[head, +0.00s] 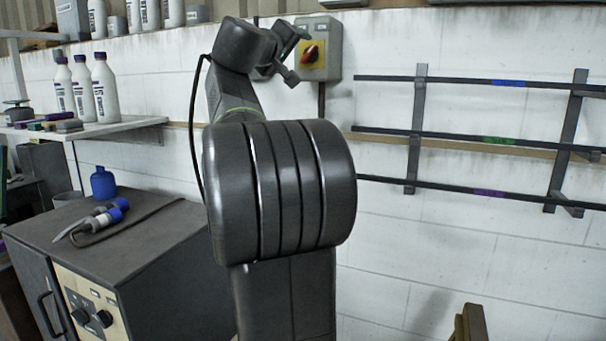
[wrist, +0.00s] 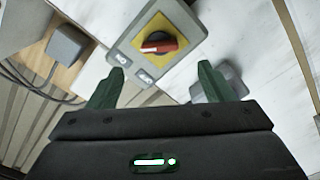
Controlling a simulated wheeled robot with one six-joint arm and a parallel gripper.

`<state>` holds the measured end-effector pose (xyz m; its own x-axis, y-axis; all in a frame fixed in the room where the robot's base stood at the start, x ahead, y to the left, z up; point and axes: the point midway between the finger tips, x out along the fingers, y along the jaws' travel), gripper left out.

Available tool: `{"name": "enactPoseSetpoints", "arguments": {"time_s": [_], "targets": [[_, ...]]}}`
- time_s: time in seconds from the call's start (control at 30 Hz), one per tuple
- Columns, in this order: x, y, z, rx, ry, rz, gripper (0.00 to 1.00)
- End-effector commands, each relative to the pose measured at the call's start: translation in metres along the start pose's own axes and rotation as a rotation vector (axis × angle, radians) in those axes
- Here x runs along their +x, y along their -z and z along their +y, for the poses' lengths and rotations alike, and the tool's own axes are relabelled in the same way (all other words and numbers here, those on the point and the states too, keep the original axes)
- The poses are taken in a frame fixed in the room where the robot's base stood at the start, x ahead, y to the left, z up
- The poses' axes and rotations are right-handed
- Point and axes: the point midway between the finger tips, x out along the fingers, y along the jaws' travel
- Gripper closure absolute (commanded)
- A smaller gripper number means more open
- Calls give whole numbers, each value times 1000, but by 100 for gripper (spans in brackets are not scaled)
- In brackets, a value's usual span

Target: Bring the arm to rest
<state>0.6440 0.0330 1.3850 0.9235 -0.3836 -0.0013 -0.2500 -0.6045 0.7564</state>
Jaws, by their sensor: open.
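My arm rises in the middle of the head view, its upper part bent up near the wall. My gripper (head: 292,62) is close to a grey switch box (head: 330,38) with a red rotary knob on a yellow plate. In the wrist view my gripper (wrist: 162,85) has its two green fingers spread apart with nothing between them. The red knob (wrist: 160,46) shows just beyond the fingertips, on its yellow plate (wrist: 184,28). The picture does not show contact between fingers and knob.
A wall rack (head: 420,130) with dark bars is to the right. A shelf (head: 130,125) with white bottles (head: 104,85) is at the left. Below it stands a dark cabinet (head: 150,235) with a blue bottle (head: 103,183) and a blue-handled tool on top.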

Motion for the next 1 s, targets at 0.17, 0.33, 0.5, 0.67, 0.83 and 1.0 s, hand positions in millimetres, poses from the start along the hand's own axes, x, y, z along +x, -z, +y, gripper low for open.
{"name": "enactPoseSetpoints", "arguments": {"time_s": [0.17, 0.33, 0.5, 0.67, 0.83, 1.0], "targets": [[37, 1, 2, -1, -1, -2, 25], [63, 1, 1, -1, -1, -1, 25], [78, 1, 1, 0, 0, 1, 25], [82, 1, 1, 0, -1, 2, 25], [82, 0, 1, -6, 0, 2, 25], [80, 0, 0, -5, 0, 2, 25]]}}
